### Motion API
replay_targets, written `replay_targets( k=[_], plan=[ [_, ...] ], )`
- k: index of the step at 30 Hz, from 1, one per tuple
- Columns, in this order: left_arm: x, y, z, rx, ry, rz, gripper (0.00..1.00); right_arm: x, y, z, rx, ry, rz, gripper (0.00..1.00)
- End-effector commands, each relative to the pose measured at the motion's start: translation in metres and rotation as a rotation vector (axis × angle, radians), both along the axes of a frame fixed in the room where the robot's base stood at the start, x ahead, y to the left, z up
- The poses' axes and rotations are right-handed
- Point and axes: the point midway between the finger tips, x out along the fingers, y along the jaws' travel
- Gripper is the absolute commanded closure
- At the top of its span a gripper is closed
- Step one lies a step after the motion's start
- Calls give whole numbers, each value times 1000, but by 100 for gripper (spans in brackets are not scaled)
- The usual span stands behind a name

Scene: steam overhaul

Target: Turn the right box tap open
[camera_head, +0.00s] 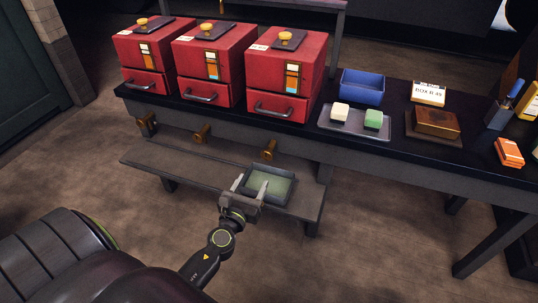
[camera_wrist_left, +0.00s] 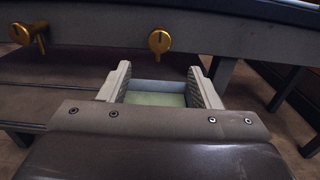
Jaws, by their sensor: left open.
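The right box is a red box (camera_head: 284,73) with a drawer, the rightmost of three on the bench. Its brass tap (camera_head: 269,149) sticks out from the bench front below it. The tap also shows in the left wrist view (camera_wrist_left: 159,40), as a round brass end at the top middle. My left gripper (camera_head: 250,187) is open, below and in front of this tap and apart from it. A grey tray with a green inside (camera_head: 284,189) lies on the low shelf at the fingers. In the left wrist view it shows between the fingertips (camera_wrist_left: 159,70); I cannot tell whether they touch it.
Two more red boxes (camera_head: 207,73) (camera_head: 153,60) stand to the left, with brass taps (camera_head: 202,133) (camera_head: 147,121) below. The low shelf (camera_head: 180,165) is clear left of the tray. A blue bin (camera_head: 362,86) and a tray with blocks (camera_head: 354,122) are right on the bench.

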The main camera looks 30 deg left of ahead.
Motion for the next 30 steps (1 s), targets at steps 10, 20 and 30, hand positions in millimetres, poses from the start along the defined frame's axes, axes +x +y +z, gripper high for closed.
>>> replay_targets(
  k=[10, 20, 30],
  plan=[
    [70, 17, 0, 0, -2, 0, 43, -1, -1, -4, -5, 11, -2, 64],
    [118, 29, -1, -2, 0, 0, 43, 2, 2, 2, 9, -19, 2, 64],
    [128, 31, 0, -3, 0, 1, 43, 3, 3, 8, 10, -32, 4, 64]
  ],
)
